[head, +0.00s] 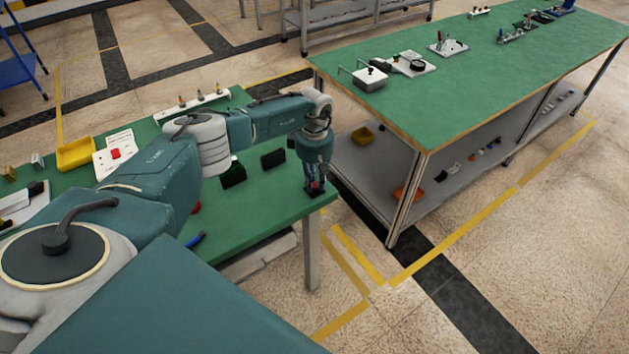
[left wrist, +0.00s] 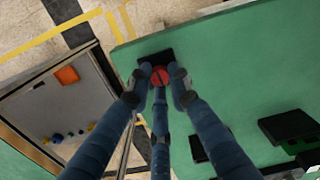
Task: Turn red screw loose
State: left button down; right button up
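The red screw (left wrist: 160,77) has a round red head with a dark slot, over a black base (left wrist: 157,57) near the corner of the green table. In the head view the red screw (head: 314,187) shows small between my fingers. My left gripper (head: 315,183) points down over it at the table's right corner. In the left wrist view the blue fingers of my left gripper (left wrist: 161,78) close in around the red head, and their tips appear to touch it. The screw's shaft is hidden. My right gripper is in neither view.
Black blocks (head: 273,158) and a blue-handled tool (head: 195,239) lie on the green table (head: 255,205). A yellow bin (head: 76,154) stands at its far left. A second green-topped bench (head: 480,80) stands to the right, across a floor gap.

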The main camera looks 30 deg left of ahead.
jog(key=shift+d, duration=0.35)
